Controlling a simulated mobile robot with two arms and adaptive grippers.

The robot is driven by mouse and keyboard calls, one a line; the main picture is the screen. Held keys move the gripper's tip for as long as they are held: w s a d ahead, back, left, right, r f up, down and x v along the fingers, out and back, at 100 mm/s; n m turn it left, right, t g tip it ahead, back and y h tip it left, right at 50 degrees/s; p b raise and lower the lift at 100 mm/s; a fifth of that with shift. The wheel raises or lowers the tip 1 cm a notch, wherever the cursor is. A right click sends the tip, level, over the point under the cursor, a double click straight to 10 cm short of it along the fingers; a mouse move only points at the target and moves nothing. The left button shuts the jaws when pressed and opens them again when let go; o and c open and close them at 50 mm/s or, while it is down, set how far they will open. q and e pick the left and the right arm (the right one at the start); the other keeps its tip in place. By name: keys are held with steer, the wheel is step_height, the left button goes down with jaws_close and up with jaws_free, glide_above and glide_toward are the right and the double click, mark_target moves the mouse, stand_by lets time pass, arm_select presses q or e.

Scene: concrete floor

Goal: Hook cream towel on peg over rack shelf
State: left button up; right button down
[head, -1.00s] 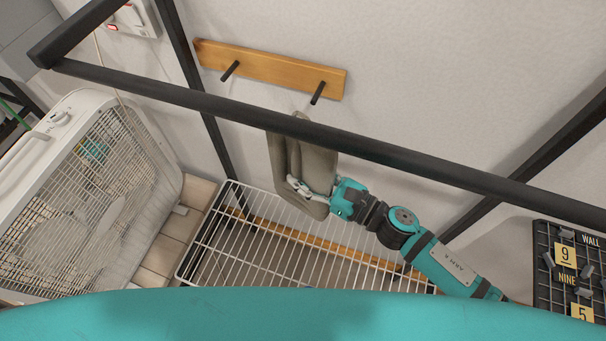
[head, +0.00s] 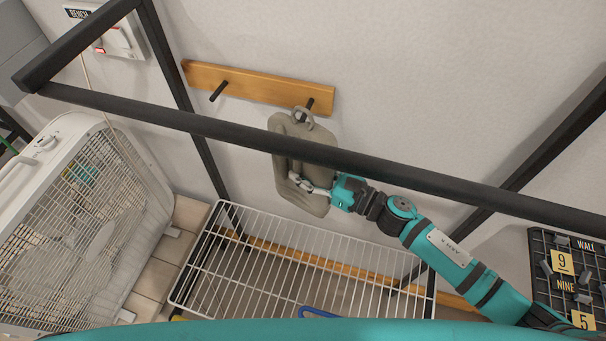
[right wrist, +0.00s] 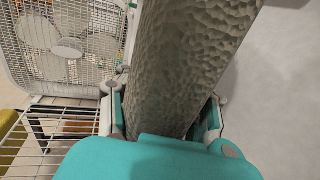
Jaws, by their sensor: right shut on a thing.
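The towel (head: 314,203), greyish cream and folded, hangs upright in front of the wall, partly hidden by a black rack bar. My right gripper (head: 312,188) is shut on its lower part. The towel fills the middle of the right wrist view (right wrist: 190,65), between the fingers. A pale loop (head: 302,113) at the towel's top overlaps the right peg (head: 309,103) in the head view; I cannot tell whether it is around the peg. The left peg (head: 218,91) on the wooden board (head: 262,89) is bare. My left gripper is not in view.
A white box fan (head: 70,215) stands left, a black number board (head: 548,268) right.

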steer(key=shift+w+d, duration=0.1)
steer(key=shift+w, duration=0.25)
steer(key=shift+w+d+f+b, duration=0.2)
steer(key=shift+w+f+b, duration=0.35)
steer(key=shift+b, duration=0.4)
steer(key=shift+w+r, duration=0.1)
steer(key=c, duration=0.8)
jaws_free()
steer(key=shift+o, duration=0.2)
steer(key=v, duration=1.2)
